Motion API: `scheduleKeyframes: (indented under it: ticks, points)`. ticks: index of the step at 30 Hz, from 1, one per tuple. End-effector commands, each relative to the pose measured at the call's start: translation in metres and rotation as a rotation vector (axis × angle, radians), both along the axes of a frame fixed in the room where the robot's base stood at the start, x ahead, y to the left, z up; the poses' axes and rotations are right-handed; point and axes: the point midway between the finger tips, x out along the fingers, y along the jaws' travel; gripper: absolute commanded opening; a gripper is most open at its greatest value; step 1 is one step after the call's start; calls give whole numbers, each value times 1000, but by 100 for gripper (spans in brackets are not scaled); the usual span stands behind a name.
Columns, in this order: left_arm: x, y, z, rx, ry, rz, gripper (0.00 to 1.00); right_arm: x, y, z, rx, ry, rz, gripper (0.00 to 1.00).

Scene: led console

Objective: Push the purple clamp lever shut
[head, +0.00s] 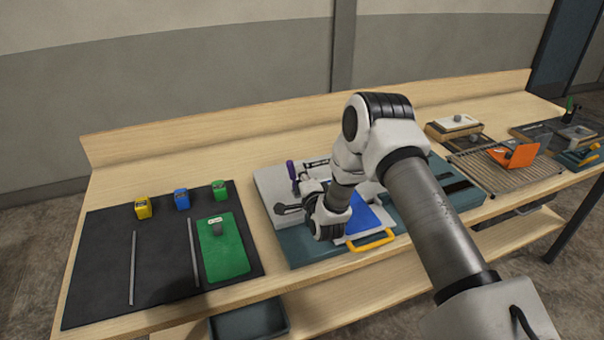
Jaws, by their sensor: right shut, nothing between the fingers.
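The purple clamp lever (291,171) stands roughly upright near the back left of a light grey plate (268,184) on the bench. My right gripper (282,209) reaches in from the right, over the front left part of this plate. Its fingers are shut and empty, and point left. They are in front of the purple lever and look apart from it. My right wrist and arm hide part of the plate and whatever lies behind them. My left gripper is not in view.
A blue panel (362,217) and a yellow handle (371,241) are right of my gripper. A black mat (100,255) on the left holds yellow, blue and green blocks and a green plate (222,250). A wire rack (500,172) with an orange item stands on the right.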

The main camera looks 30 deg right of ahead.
Motion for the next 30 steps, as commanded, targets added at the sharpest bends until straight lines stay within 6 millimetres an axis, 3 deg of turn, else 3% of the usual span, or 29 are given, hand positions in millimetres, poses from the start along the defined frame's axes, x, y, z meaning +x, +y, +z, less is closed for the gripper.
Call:
scheduleKeyframes:
  ticks: [17, 30]
  points:
    - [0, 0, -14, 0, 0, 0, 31, 2, 10, -2, -120, 28, 2, 0]
    - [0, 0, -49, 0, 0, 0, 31, 8, 34, -10, -458, 108, 1, 0]
